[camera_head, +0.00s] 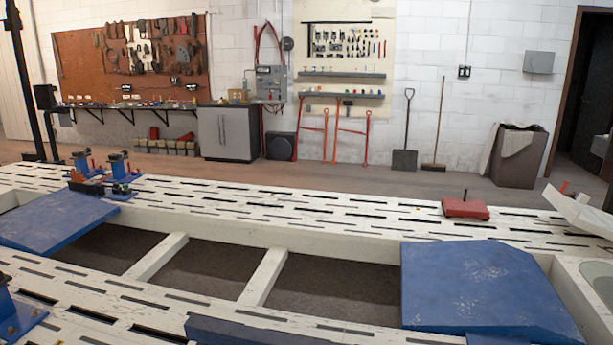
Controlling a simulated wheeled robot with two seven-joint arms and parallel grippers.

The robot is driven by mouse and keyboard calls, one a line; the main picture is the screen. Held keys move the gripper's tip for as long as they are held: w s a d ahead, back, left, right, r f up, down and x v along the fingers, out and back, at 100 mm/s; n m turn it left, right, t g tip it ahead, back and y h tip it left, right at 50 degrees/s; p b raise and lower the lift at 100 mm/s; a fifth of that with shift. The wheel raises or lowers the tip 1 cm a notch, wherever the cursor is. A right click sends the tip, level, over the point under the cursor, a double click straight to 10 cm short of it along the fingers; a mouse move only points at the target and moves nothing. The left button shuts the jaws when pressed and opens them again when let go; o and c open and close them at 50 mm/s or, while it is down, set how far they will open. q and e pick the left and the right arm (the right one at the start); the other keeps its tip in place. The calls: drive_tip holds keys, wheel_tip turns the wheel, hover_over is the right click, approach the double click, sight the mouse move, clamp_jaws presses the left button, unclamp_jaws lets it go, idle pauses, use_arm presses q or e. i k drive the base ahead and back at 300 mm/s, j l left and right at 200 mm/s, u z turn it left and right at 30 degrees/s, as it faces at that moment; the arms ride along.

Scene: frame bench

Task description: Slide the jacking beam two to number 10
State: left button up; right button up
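Two white crossbeams span the dark opening of the frame bench (330,232). One crossbeam (158,256) is on the left and another (264,277) is nearer the middle. A dark blue bar (250,331) lies along the near rail at the bottom edge, partly cut off. I cannot tell which of these is jacking beam two. No number 10 is readable on the slotted rails. Neither of my grippers shows in this view.
Blue ramp plates lie at the left (55,219) and right (480,285) of the opening. Blue clamps (120,167) stand on the far rail at left. A red block (465,209) sits on the far rail at right. Floor beyond the bench is mostly clear.

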sight(490, 291)
drive_tip(key=z, duration=1.85)
drive_tip(key=i+l+u, duration=0.15)
drive_tip(key=u, duration=0.25)
drive_tip(key=i+l+u, duration=0.1)
drive_tip(key=u, duration=0.3)
drive_tip(key=l+u, duration=0.45)
drive_tip(key=i+l+u, duration=0.1)
drive_tip(key=u, duration=0.3)
drive_tip(key=k+l+u, duration=0.1)
drive_tip(key=l+u, duration=0.25)
drive_tip(key=l, duration=2.1)
